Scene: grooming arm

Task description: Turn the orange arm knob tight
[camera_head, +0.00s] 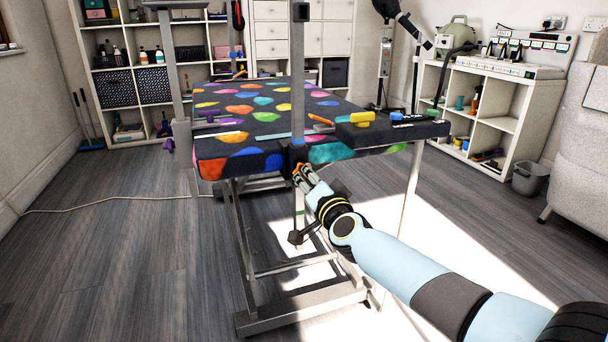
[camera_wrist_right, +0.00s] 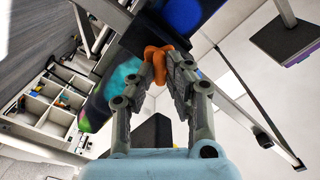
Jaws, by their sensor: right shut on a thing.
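The orange arm knob (camera_wrist_right: 158,60) sits between the fingertips of my right gripper (camera_wrist_right: 160,72) in the right wrist view, and the fingers are shut on it. In the head view my right gripper (camera_head: 303,178) is at the near edge of the grooming table, just below the black clamp (camera_head: 296,155) at the foot of the upright grooming arm post (camera_head: 298,80). Only a little of the orange knob (camera_head: 299,169) shows there, partly hidden by the fingers. My left gripper is not in view.
The grooming table (camera_head: 225,152) has a colourful patterned top with several grooming tools on it. A black side tray (camera_head: 425,130) with a yellow brush (camera_head: 362,118) juts out at the right. Shelves (camera_head: 500,100) stand behind. Floor is clear at left.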

